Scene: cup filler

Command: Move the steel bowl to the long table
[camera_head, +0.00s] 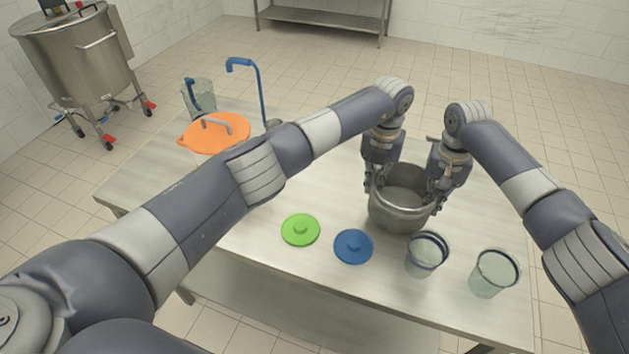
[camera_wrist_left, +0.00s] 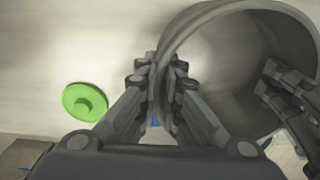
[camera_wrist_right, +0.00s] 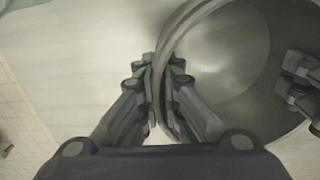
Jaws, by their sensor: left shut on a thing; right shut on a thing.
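The steel bowl (camera_head: 399,212) is a deep grey metal vessel at the right part of the table in the head view. My left gripper (camera_head: 371,194) is shut on the bowl's left rim. In the left wrist view the rim (camera_wrist_left: 170,50) runs between its fingers. My right gripper (camera_head: 438,196) is shut on the bowl's right rim, and the right wrist view shows the rim (camera_wrist_right: 172,45) between its fingers. The bowl looks upright and empty inside. I cannot tell whether its base touches the table top.
A green lid (camera_head: 300,230), a blue lid (camera_head: 353,246) and two clear cups (camera_head: 427,255) (camera_head: 494,274) stand near the table's front edge (camera_head: 330,290). An orange lid (camera_head: 214,133), a blue-handled ladle (camera_head: 259,90) and a clear jug (camera_head: 199,98) are at the left. A steel tank (camera_head: 75,65) stands on the floor.

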